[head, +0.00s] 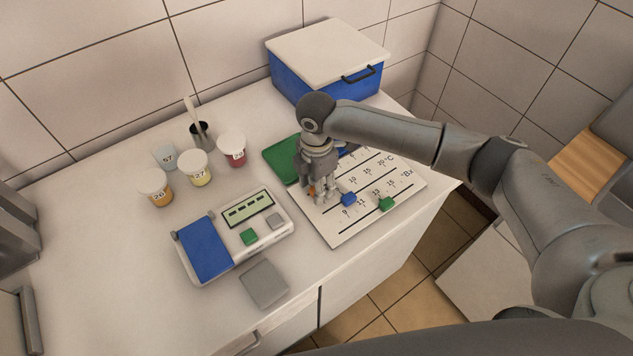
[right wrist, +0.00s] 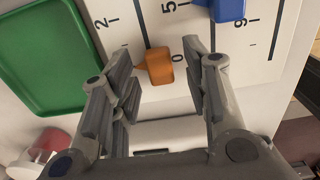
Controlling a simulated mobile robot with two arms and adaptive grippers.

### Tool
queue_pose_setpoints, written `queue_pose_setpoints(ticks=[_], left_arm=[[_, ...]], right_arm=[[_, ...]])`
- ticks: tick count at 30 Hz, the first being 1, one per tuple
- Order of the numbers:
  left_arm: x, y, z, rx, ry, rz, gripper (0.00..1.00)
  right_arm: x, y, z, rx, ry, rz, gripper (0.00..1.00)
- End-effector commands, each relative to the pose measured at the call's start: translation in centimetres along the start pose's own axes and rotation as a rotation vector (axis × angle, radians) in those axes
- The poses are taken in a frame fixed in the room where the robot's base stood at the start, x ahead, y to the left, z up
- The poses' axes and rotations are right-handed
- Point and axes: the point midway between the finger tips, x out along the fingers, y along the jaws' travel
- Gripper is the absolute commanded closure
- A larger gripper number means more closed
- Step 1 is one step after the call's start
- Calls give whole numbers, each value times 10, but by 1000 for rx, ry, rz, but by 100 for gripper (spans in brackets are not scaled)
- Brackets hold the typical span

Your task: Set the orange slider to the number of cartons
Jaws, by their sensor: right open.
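The orange slider (right wrist: 160,66) sits on the white scale board (head: 345,236), by the lower end of a printed line, with a 0 just right of it in the right wrist view. My right gripper (right wrist: 160,60) is open, its fingers on either side of the orange slider with gaps. In the head view, the gripper (head: 318,197) is over the board's left part and mostly hides the orange slider (head: 311,190). A blue slider (head: 348,199) and a green slider (head: 387,204) sit on neighbouring scales. I cannot make out any cartons. My left gripper is not in view.
A green tray (right wrist: 50,55) lies left of the board. A blue box with a white lid (head: 325,50) stands behind. Several numbered cups (head: 155,190), a dark holder (head: 200,135) and a device with a blue plate (head: 207,250) stand left. The worktop's front left is mostly clear.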

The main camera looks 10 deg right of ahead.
Motion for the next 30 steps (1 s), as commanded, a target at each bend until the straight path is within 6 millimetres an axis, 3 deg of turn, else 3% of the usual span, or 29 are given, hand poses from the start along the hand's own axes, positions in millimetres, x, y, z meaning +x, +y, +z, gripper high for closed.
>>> queue_pose_setpoints(ticks=[11,21,30], left_arm=[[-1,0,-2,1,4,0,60],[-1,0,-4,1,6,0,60],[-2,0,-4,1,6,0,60]], right_arm=[[7,0,0,0,-1,-1,57],[7,0,0,0,-1,-1,100],[6,0,3,1,-1,-1,100]])
